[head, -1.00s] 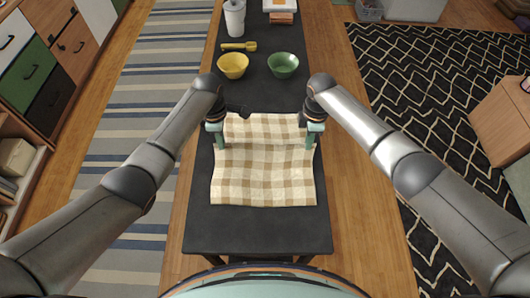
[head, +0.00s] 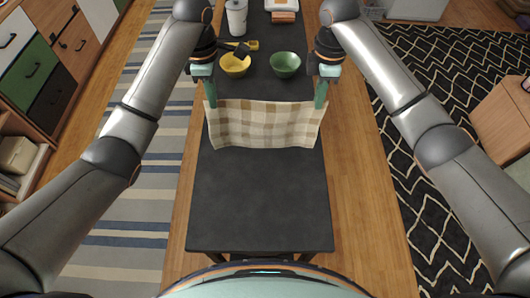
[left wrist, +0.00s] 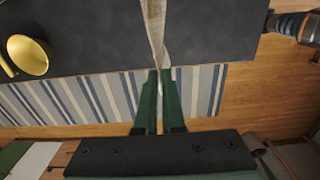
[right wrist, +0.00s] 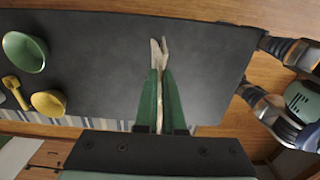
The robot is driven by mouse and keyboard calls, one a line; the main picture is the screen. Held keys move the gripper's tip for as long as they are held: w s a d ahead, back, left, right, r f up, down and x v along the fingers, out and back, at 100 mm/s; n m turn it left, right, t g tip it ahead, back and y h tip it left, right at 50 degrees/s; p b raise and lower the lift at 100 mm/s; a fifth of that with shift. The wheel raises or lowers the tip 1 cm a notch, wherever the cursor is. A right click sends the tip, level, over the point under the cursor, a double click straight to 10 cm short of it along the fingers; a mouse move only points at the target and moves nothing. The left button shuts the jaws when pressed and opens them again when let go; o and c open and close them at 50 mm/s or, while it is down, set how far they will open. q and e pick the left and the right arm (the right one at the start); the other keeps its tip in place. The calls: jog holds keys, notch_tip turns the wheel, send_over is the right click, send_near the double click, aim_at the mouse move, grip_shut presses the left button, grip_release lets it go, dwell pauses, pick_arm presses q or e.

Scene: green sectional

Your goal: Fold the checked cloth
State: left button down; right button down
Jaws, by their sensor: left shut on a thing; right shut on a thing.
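The beige and white checked cloth (head: 263,124) is stretched between my two grippers in the head view. It hangs like a curtain above the dark table (head: 258,205); I cannot tell whether its lower edge touches the top. My left gripper (head: 210,94) is shut on its upper left corner, and my right gripper (head: 320,94) on its upper right corner. The cloth shows nearly edge-on between the fingers in the left wrist view (left wrist: 154,30) and the right wrist view (right wrist: 158,52).
Beyond the cloth stand a yellow bowl (head: 235,65) and a green bowl (head: 285,64). A yellow utensil (head: 252,45), a white cup (head: 237,17) and a stacked item (head: 282,12) lie farther back. The near half of the table is bare.

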pick_arm(q)
jog(key=shift+r, duration=0.45)
pick_arm(e)
jog(key=shift+r, duration=0.5)
